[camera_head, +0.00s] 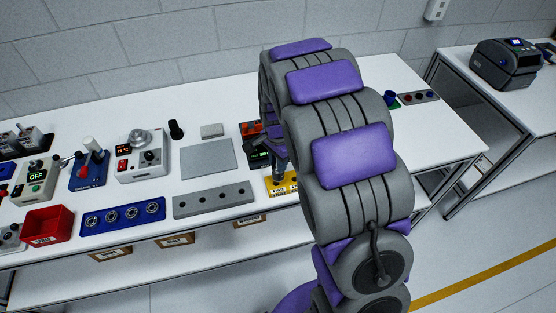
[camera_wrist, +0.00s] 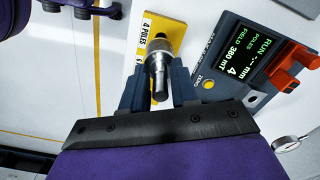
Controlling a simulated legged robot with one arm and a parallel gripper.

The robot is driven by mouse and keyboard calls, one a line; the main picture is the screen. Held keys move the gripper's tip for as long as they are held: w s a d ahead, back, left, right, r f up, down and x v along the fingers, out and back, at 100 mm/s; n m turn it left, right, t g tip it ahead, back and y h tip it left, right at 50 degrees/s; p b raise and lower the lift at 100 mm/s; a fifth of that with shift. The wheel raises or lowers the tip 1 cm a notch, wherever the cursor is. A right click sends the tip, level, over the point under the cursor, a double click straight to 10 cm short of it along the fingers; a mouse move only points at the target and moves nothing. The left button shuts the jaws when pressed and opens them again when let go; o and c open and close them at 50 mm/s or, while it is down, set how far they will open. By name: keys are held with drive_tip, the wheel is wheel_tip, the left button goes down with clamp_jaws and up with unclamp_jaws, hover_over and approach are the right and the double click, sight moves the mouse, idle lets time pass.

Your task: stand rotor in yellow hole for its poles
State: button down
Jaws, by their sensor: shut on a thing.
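My gripper (camera_wrist: 159,70) is shut on the rotor, a silver stepped cylinder (camera_wrist: 158,62) with a darker shaft end pointing toward the wrist camera. The yellow block (camera_wrist: 172,27) lies just beyond the rotor's far end, with a white "4 POLES" label (camera_wrist: 145,35) along its left side. The rotor's far end overlaps the block in the wrist view; I cannot tell whether it is in a hole or above it. In the head view my gripper (camera_head: 278,168) is over the yellow block (camera_head: 278,188), mostly behind my arm.
A meter (camera_wrist: 245,65) beside the block reads "POLES 4" and "FIELD 380 mT", with orange parts (camera_wrist: 296,67) at its right. A grey strip with holes (camera_head: 214,199), blue holder (camera_head: 122,217) and red bin (camera_head: 47,225) stand to the left. A grey plate (camera_head: 207,158) lies behind the strip.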

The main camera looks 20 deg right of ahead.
drive_tip(key=shift+a, duration=0.4)
idle(0.5)
drive_tip(key=shift+f, duration=0.15)
drive_tip(key=shift+f, duration=0.65)
drive_tip(key=shift+f, duration=0.2)
drive_tip(key=shift+f, duration=0.4)
drive_tip(key=shift+f, duration=0.2)
idle(0.3)
drive_tip(key=shift+c, duration=2.4)
unclamp_jaws()
